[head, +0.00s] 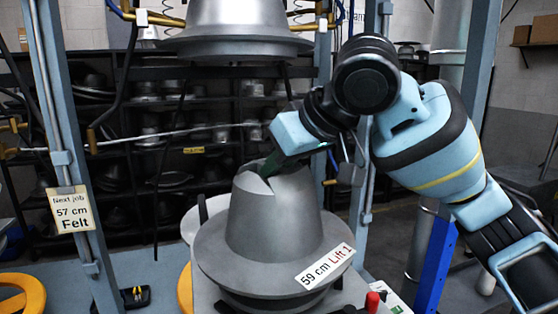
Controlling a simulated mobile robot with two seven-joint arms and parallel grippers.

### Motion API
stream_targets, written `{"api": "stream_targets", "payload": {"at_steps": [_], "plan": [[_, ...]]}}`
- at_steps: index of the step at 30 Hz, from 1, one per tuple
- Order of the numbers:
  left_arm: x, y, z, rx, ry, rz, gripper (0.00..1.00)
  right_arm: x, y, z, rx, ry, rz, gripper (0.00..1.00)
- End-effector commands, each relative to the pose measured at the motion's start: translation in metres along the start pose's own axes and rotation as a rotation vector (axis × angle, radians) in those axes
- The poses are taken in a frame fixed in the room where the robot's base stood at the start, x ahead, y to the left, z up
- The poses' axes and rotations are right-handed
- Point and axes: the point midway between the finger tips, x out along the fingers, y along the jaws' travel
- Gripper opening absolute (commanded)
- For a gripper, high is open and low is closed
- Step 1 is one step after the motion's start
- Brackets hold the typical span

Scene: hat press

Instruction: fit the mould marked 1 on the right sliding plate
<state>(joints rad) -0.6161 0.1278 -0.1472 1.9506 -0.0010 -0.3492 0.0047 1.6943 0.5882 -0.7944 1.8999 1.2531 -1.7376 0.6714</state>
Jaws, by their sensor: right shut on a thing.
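A grey metal hat-shaped mould (270,225) with a wide brim is in the middle of the head view. A white label (325,267) on its brim reads "59 cm Lift 1". My right gripper (268,170) comes down from the upper right and is shut on the mould at its notched crown. A pale plate (203,292) shows under the mould, mostly hidden by the brim. I cannot tell whether the mould rests on it or hangs just above. My left gripper is not in view.
An upper metal form (235,35) hangs above the mould, between blue frame posts (62,150). A tag (73,210) on the left post reads "Next job 57 cm Felt". Shelves (150,100) of moulds stand behind. A red knob (372,301) is at the front right.

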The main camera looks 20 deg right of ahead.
Motion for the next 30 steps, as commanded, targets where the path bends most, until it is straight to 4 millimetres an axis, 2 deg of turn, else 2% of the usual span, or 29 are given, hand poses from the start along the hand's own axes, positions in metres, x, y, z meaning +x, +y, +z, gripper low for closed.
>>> {"api": "stream_targets", "payload": {"at_steps": [22,23,24,28,30], "plan": [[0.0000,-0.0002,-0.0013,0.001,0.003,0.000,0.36,0.0019,0.0001,0.0033,0.000,0.012,0.000,0.00],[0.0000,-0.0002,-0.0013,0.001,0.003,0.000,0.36,0.0019,0.0001,0.0033,0.000,0.012,0.000,0.20],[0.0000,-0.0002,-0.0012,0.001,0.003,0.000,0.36,0.0021,0.0001,0.0035,0.000,0.012,0.000,0.25],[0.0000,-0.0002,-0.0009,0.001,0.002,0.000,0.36,0.0034,0.0001,0.0044,0.000,0.008,0.000,0.42],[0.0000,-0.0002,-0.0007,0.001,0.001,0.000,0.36,0.0040,0.0002,0.0048,0.000,0.006,0.000,0.42]]}}
